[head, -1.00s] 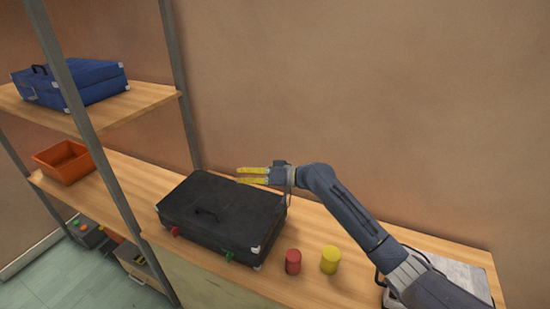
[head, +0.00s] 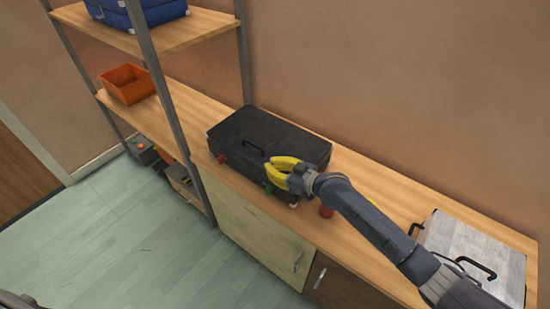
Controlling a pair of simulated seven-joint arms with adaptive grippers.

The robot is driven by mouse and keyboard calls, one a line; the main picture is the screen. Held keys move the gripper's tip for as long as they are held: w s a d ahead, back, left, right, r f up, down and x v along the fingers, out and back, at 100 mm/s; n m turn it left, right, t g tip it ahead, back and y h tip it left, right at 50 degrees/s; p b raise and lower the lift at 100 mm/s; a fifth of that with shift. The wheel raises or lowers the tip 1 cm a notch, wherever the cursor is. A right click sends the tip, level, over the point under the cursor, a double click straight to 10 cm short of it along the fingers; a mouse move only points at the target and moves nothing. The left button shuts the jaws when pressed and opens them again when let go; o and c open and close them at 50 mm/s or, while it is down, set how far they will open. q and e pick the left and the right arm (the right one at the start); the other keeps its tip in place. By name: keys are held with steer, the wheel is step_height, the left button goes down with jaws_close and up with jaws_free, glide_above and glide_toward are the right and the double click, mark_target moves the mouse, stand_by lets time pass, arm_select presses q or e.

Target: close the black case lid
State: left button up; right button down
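The black case (head: 262,132) lies on the wooden counter, and its lid looks down flat on the base. A black handle shows on it. A red latch (head: 221,159) is at its front left and a green latch (head: 269,188) at its front right. My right gripper (head: 268,171), with yellow fingers, is at the front right edge of the case, close to the green latch. The fingers are apart with nothing visible between them. Whether they touch the case I cannot tell. My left gripper is not in view.
A silver case (head: 478,246) lies further right. An orange bin (head: 128,84) and a shelf post (head: 158,88) are to the left. A blue case (head: 135,12) is on the upper shelf.

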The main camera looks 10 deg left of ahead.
steer(key=shift+s+f, duration=0.1)
steer(key=shift+f, duration=0.3)
